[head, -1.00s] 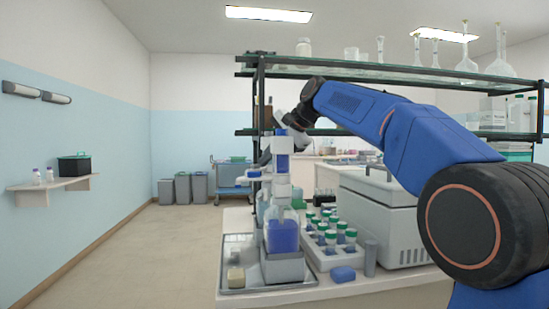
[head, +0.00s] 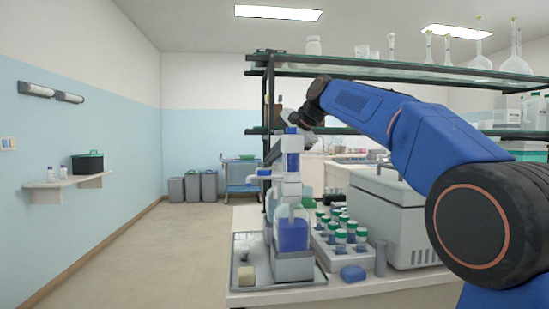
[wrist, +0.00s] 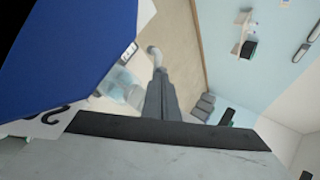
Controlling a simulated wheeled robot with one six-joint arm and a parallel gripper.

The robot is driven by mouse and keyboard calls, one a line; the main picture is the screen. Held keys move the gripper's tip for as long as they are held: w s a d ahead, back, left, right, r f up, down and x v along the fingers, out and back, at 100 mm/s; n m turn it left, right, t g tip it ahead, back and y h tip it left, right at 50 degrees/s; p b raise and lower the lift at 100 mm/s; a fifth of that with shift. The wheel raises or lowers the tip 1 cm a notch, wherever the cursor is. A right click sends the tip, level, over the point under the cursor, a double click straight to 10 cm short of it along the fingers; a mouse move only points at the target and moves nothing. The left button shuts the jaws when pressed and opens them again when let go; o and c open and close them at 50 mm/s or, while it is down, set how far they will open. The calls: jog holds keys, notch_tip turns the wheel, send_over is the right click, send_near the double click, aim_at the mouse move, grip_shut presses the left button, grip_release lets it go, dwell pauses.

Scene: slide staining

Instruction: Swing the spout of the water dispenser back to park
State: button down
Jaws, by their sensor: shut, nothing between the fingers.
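In the wrist view my dark grey fingers (wrist: 161,98) are together and empty. A white curved piece, likely the spout (wrist: 155,56), shows just beyond their tips. I cannot tell whether they touch.
A metal tray (head: 246,285) holds a pale block (head: 248,275). A rack of green-capped bottles (head: 338,230) and a grey box-shaped machine (head: 405,225) stand to the right. A shelf (head: 420,70) spans above. The floor to the left is clear.

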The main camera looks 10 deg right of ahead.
jog(key=shift+w+a, duration=0.2)
jog(key=shift+a, duration=0.25)
jog(key=shift+w+a+m+t+h, duration=0.25)
jog(key=shift+w+a+m, duration=0.15)
jog(key=shift+a, duration=0.25)
jog(key=shift+w+a+m+t+h, duration=0.15)
jog(key=shift+w+a+m+h, duration=0.1)
jog(key=shift+w+a+m, duration=0.25)
jog(key=shift+w+a+m+t+h, duration=0.3)
jog(key=shift+w+a+m+h, duration=0.25)
jog(key=shift+w+m, duration=0.1)
jog(key=shift+w, duration=0.1)
jog(key=shift+d, duration=0.15)
jog(key=shift+s+d, duration=0.25)
jog(key=shift+d, duration=0.35)
notch_tip(320, 180, up, 10)
